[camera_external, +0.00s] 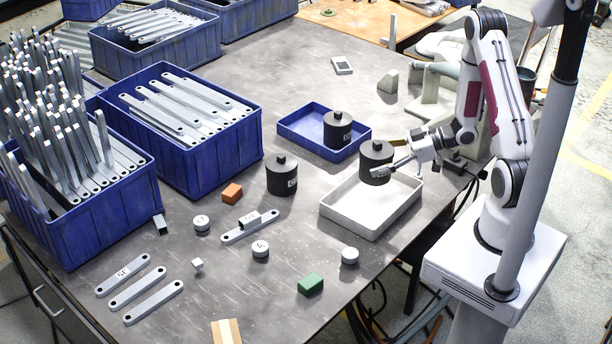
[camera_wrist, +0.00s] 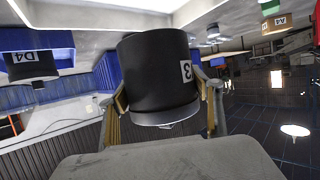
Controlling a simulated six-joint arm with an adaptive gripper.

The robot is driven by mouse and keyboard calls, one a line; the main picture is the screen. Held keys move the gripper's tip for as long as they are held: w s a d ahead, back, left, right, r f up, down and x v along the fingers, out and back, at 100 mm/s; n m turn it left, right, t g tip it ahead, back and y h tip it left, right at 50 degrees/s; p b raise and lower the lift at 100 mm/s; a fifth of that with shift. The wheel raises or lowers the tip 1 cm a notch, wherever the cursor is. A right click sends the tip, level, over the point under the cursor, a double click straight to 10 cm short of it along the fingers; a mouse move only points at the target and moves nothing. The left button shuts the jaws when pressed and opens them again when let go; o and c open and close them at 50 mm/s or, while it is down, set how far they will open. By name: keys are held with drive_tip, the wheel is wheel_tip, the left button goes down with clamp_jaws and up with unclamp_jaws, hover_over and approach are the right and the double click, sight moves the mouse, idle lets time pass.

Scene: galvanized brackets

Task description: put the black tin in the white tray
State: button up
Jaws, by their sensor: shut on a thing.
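A black tin (camera_external: 375,160) with a small knob on top is held at the far side of the white tray (camera_external: 347,231). It overlaps the tray's back part in the external view; I cannot tell its height above the floor of the tray. My gripper (camera_external: 385,168) reaches in from the right and is shut on this tin. In the wrist view the tin (camera_wrist: 158,75) fills the space between my fingers (camera_wrist: 164,108), with a partly visible label on its side. The white tray shows no other contents.
A second black tin (camera_external: 337,131) stands in the blue tray (camera_external: 293,133) behind. A third black tin (camera_external: 281,178) stands on the table left of the white tray. A green block (camera_external: 311,285) and small round weights (camera_external: 349,256) lie in front. Blue crates (camera_external: 190,160) fill the left.

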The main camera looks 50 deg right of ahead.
drive_tip(key=shift+f, duration=0.15)
drive_tip(key=shift+f, duration=2.75)
drive_tip(key=shift+f, duration=0.1)
drive_tip(key=shift+f, duration=1.95)
drive_tip(key=shift+f, duration=0.15)
drive_tip(key=o, duration=1.3)
